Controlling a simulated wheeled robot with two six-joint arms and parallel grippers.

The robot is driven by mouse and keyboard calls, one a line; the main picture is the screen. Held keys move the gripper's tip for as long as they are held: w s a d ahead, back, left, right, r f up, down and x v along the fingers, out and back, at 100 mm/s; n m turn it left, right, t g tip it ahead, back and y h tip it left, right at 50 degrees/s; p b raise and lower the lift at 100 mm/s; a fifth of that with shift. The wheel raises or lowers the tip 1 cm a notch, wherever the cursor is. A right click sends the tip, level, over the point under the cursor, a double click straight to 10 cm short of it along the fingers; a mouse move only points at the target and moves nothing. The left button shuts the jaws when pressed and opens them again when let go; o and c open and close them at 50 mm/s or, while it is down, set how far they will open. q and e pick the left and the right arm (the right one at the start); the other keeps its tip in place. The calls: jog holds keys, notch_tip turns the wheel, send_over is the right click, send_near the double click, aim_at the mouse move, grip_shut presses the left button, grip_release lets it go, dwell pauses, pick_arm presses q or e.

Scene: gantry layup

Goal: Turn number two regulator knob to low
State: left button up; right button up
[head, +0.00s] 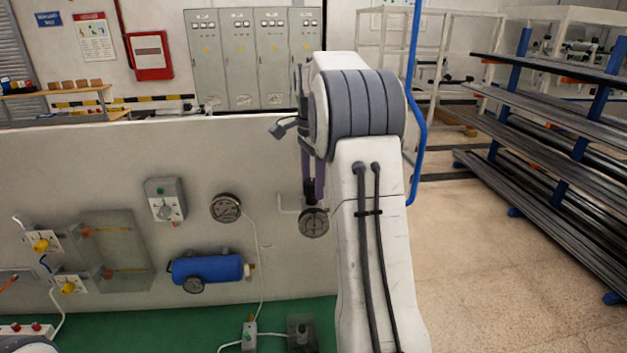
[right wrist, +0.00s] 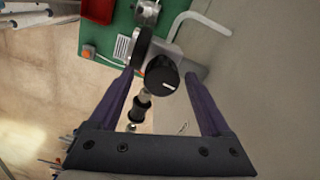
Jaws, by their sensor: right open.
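A round black regulator knob (right wrist: 162,76) with a short white mark shows in the right wrist view; the mark lies towards its right side. My right gripper (right wrist: 160,84) is open, with one purple finger on each side of the knob. I cannot tell whether either finger touches it. In the head view the right gripper (head: 311,172) is in front of the panel, above a round gauge (head: 314,222), and my right arm hides much of this spot. No number or low marking is readable. My left gripper is not in view.
The upright grey panel (head: 120,150) carries another gauge (head: 226,208), a grey switch box (head: 165,200), a blue cylinder (head: 207,268) and yellow-handled valves (head: 42,245). A green surface (head: 180,330) lies below. Racks of bars (head: 560,120) stand right; open floor lies between.

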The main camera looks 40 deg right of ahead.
jog(key=shift+f, duration=0.25)
grip_shut()
jog(key=shift+d, duration=0.15)
